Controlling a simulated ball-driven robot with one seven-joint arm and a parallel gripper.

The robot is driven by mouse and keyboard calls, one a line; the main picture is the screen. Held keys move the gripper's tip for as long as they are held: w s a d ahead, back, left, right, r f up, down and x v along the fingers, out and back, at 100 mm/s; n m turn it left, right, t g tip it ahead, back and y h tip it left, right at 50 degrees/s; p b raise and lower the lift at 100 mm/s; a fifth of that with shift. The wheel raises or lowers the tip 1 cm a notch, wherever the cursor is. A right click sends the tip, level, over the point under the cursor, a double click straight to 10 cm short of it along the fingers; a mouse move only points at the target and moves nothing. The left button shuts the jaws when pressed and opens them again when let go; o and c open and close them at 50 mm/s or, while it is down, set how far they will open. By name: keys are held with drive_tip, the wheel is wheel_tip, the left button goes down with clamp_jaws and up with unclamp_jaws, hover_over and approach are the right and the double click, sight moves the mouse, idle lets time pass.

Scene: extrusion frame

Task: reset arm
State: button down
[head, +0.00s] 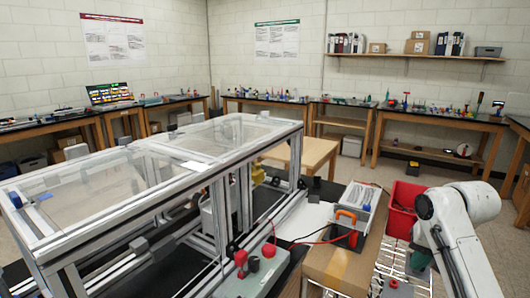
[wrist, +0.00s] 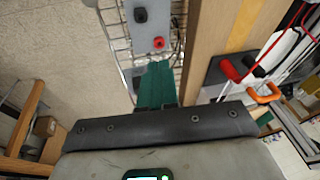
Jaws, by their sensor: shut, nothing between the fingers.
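My gripper (wrist: 157,85) shows in the wrist view as two green fingers pressed together, with nothing between them. It points at a wire rack (wrist: 122,55) and a grey box (wrist: 150,25) with a black and a red knob. In the head view my white arm (head: 462,225) is bent at the right edge, beside the red bin.
An aluminium extrusion frame (head: 190,160) with clear panels fills the left. A red bin (head: 403,205), a cardboard box (head: 340,268) and an orange-handled device (head: 347,218) lie close to my arm. Workbenches line the walls. Open floor lies behind the arm.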

drive_tip(key=s+a+f+n+y, duration=0.1)
drive_tip(key=s+a+f, duration=0.55)
drive_tip(key=f, duration=0.25)
drive_tip(key=s+a+f+n, duration=0.1)
drive_tip(key=s+a+f, duration=0.4)
drive_tip(key=s+f, duration=0.3)
drive_tip(key=s+f+n+g, duration=0.1)
drive_tip(key=s+f, duration=0.1)
drive_tip(key=s, duration=1.1)
drive_tip(key=s+d+f+n+g+h, duration=0.1)
drive_tip(key=s+f, duration=0.2)
drive_tip(key=s, duration=0.9)
drive_tip(key=shift+s+f+n+g+h, duration=0.25)
drive_tip(key=shift+s+n+g+h, duration=0.05)
drive_tip(key=shift+s+n, duration=0.1)
